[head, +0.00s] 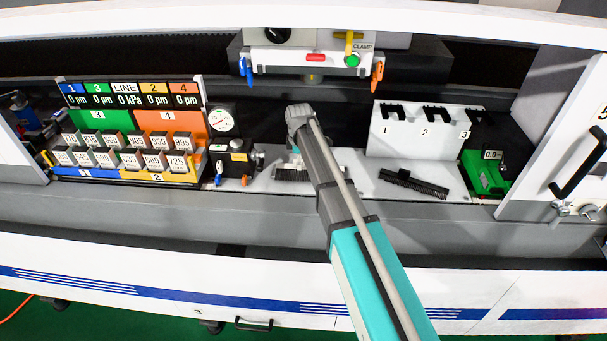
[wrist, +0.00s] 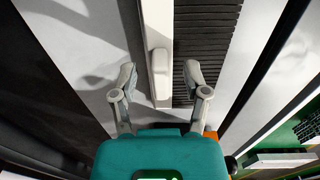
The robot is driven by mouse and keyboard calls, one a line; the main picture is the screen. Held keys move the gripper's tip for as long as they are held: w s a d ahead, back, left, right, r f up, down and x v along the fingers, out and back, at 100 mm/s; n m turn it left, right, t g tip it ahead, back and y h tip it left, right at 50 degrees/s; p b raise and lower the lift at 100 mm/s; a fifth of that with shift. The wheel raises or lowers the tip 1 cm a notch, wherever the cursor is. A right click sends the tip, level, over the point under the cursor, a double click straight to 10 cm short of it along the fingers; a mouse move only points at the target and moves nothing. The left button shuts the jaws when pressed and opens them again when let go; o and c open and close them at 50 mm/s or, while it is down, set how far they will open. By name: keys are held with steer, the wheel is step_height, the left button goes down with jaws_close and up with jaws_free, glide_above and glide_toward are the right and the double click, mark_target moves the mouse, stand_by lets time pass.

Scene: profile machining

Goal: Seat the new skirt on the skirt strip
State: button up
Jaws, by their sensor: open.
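My gripper (wrist: 160,71) is open in the wrist view, with its two fingertips apart. A pale bar (wrist: 156,25) with a raised block runs between the fingertips, and I see no finger closed on it. A dark ribbed strip (wrist: 205,38) lies just right of the bar, behind the right fingertip. In the head view my arm largely hides the gripper and part of a ribbed piece (head: 292,174) on the pale bed. A separate black toothed piece (head: 412,184) lies tilted to the right. I cannot tell which piece is the new skirt or the skirt strip.
A white rack (head: 415,145) numbered 1 to 3 stands behind the black piece, with a green gauge block (head: 480,178) to its right. A clamp unit (head: 312,58) hangs above. A dial gauge (head: 221,121) and a coloured block rack (head: 130,180) stand left. White doors flank the opening.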

steer(key=shift+c, duration=0.3)
jaws_close()
stand_by(0.4)
